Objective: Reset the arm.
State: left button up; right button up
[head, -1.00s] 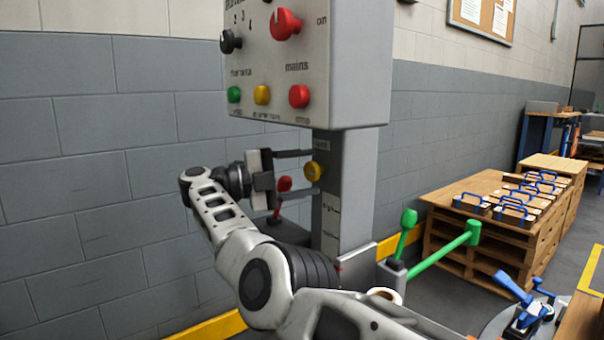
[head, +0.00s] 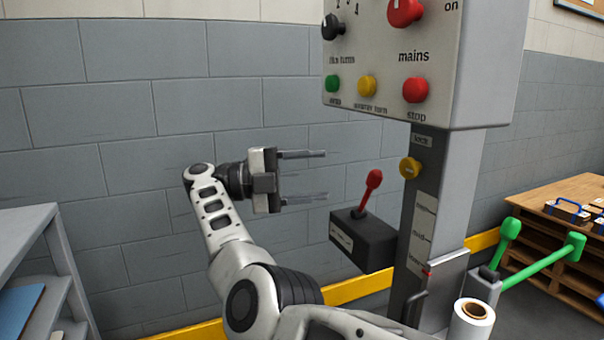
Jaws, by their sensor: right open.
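My right gripper (head: 303,176) is open and empty. Its two thin fingers point to the right, spread one above the other. It hangs in front of the grey block wall, left of the machine's column (head: 452,180). The red-handled lever (head: 372,182) on its dark box (head: 362,238) stands to the right of and a little below the fingers, apart from them. The control panel (head: 440,60), with red, yellow and green buttons and knobs, is above and to the right. My left gripper is not in view.
A yellow knob (head: 410,167) sits on the column. Green-handled levers (head: 540,262) and a white roll (head: 473,322) stand at lower right. A wooden pallet stack (head: 560,190) is at the right edge. A grey shelf (head: 30,235) is at the left. The wall area left of my gripper is clear.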

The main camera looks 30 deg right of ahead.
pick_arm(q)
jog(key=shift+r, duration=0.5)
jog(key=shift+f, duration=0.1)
